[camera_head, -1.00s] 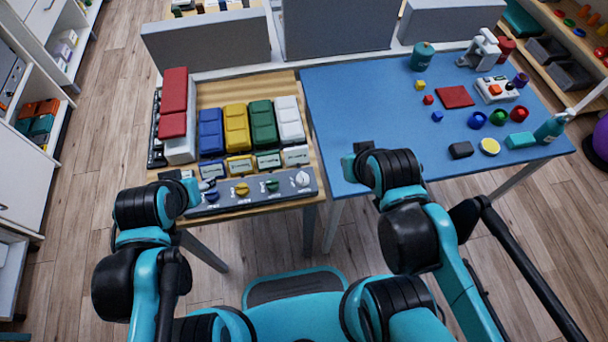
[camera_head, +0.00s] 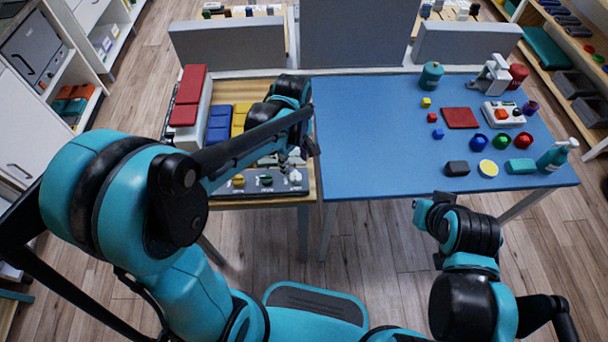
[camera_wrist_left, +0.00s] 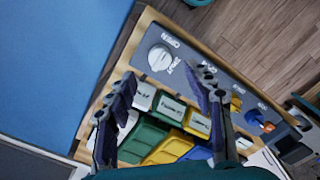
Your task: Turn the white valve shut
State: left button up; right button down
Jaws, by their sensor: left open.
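The white valve (camera_wrist_left: 159,58) is a round white knob on a grey panel (camera_wrist_left: 188,54), with OPEN and SHUT printed beside it in the left wrist view. In the head view the grey panel (camera_head: 222,190) lies along the table's front edge, and my left arm partly covers it. My left gripper (camera_wrist_left: 166,84) is open and empty. Its two fingers are spread above the panel's end, with the valve in view beyond the fingertips and not between them. In the head view the left gripper (camera_head: 303,148) is above the panel's right end. My right gripper (camera_head: 432,208) is off the blue table's front edge; its jaws are unclear.
A yellow valve (camera_head: 238,181) and a green valve (camera_head: 265,180) sit on the same panel. Coloured bins, such as the blue one (camera_head: 219,122), stand behind it. The blue table (camera_head: 365,130) to the right holds small objects, mostly on its right half; its left half is clear.

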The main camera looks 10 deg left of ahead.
aim_at(295, 174)
pick_arm(q)
notch_tip(295, 174, down, 7)
jog(key=shift+r+b, duration=0.2)
jog(key=shift+b, duration=1.05)
jog(key=shift+c, duration=0.2)
jog(key=c, duration=1.1)
